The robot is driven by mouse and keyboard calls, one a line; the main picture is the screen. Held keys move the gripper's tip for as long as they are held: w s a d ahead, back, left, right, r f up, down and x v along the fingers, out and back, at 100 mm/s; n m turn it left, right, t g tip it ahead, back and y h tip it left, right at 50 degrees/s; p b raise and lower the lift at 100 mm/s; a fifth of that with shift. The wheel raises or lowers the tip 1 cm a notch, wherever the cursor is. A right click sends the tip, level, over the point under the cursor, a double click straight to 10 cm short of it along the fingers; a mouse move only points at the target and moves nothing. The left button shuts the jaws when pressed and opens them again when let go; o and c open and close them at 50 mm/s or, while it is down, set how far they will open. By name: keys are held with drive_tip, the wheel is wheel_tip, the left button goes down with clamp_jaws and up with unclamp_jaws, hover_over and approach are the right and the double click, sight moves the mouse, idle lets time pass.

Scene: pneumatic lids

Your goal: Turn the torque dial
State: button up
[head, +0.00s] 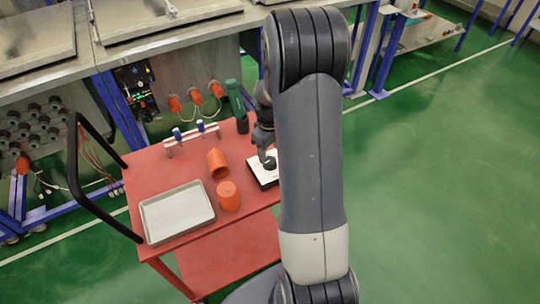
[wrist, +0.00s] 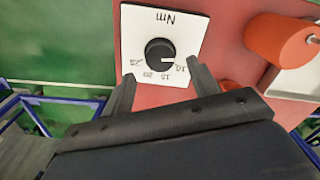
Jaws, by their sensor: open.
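The torque dial (head: 270,163) is a black round knob on a white panel (head: 256,176) at the right side of the red cart. In the wrist view the dial (wrist: 159,51) sits in the middle of the panel (wrist: 135,25) marked "Nm", with numbers 10, 15, 20 and 25. The dial's white mark points right, near the 10. My gripper (wrist: 160,73) is open and empty, its fingers just short of the knob on either side in the picture. In the head view my arm hides part of the gripper and the panel.
A black handle (head: 73,165) rises at the left.

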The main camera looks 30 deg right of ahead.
sight(270, 160)
drive_tip(key=shift+f, duration=1.95)
drive_tip(key=shift+c, duration=0.3)
drive_tip(key=c, duration=0.9)
drive_tip(key=shift+c, duration=0.2)
